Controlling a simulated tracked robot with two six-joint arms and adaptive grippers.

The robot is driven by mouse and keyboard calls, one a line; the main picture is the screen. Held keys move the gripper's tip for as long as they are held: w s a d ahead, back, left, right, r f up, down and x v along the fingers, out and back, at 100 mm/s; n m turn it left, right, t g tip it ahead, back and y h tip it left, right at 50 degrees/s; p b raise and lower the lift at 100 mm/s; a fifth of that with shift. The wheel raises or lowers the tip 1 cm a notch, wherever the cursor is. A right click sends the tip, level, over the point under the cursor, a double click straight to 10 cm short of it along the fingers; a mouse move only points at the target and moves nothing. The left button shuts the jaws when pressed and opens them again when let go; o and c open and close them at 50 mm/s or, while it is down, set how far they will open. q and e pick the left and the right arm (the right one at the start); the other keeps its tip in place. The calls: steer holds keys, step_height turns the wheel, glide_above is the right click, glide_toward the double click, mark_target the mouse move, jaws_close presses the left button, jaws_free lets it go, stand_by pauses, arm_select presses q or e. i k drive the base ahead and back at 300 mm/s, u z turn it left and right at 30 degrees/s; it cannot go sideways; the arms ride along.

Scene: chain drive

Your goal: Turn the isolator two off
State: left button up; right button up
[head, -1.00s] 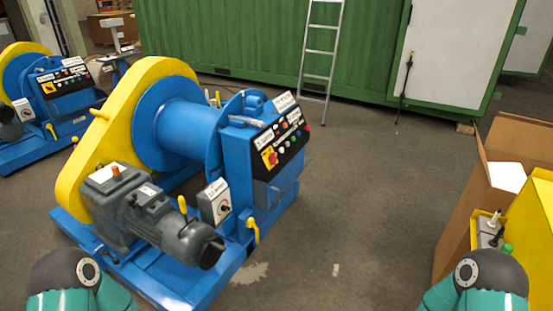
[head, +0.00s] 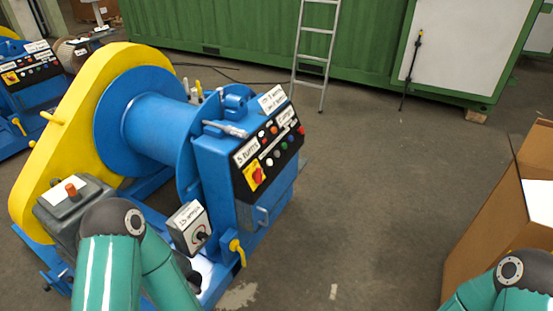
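The near blue winch has a sloping black control panel (head: 274,150) with several coloured buttons. A red rotary switch (head: 257,176) on a yellow plate sits at the panel's lower left. Below, a grey switch box (head: 188,228) with a dark rotary knob (head: 200,237) is mounted on the winch's front. White labels are on both, but I cannot read surely which is isolator two, nor whether either is on or off. My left arm rises at the bottom, in front of the motor, left of the grey box. My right arm is at the bottom right. Neither gripper shows.
A yellow lever (head: 237,251) sticks out below the panel. The yellow chain guard (head: 70,130) and blue drum (head: 160,135) stand left. A second winch (head: 28,80) is far left. A cardboard box (head: 497,215) stands right. The floor between is clear.

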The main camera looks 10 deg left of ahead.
mark_target(257, 175)
steer(key=u, duration=0.2)
steer(key=i, duration=1.25)
steer(key=u, duration=0.35)
